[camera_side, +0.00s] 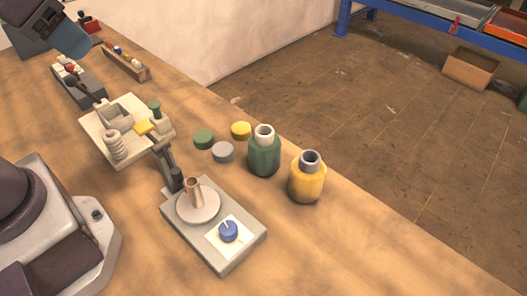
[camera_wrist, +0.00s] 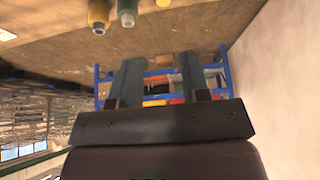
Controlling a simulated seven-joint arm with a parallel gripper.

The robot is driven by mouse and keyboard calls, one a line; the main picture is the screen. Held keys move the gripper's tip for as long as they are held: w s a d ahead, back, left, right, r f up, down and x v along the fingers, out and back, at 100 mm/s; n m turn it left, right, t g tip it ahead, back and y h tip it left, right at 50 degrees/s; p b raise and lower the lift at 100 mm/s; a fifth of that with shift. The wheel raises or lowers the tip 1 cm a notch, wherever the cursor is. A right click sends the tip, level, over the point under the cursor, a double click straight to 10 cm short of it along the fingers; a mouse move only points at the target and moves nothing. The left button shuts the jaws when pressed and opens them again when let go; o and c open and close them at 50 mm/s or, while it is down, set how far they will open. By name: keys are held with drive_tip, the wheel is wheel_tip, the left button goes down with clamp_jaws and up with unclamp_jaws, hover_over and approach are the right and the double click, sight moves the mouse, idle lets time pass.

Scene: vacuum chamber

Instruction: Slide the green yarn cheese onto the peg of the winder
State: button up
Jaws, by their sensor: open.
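The green yarn cheese (camera_side: 264,158) stands upright on the table in the side view, with a pale core tube showing at its top. It also shows at the top edge of the wrist view (camera_wrist: 127,8). The winder (camera_side: 215,257) is a grey base with a round plate, a brownish upright peg (camera_side: 193,192) and a blue knob. Nothing sits on the peg. My gripper (camera_wrist: 160,75) is open and empty, with its two fingers apart in the wrist view. In the side view, part of it shows high at the far left, away from the cheese and winder.
A yellow yarn cheese (camera_side: 307,183) stands close right of the green one. Low green, grey and yellow discs (camera_side: 223,152) lie left of it. A beige tray (camera_side: 99,133) with small parts and a dark arm stand behind the winder. The table edge runs close behind the cheeses.

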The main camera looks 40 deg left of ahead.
drive_tip(key=o, duration=1.1)
drive_tip(key=w+a+f+m+g+y, duration=0.4)
drive_tip(key=w+f+m+y, duration=0.1)
drive_tip(key=f+m+y, duration=0.2)
drive_tip(key=m+t+h, duration=0.3)
drive_tip(key=m+t, duration=1.3)
drive_tip(key=m, duration=1)
hover_over(261, 147)
drive_tip(key=a+v, duration=0.1)
drive_tip(key=v, duration=0.2)
wheel_tip(261, 147, down, 16)
drive_tip(key=f, duration=0.6)
drive_tip(key=shift+d, duration=0.25)
drive_tip(key=shift+x, duration=2.5)
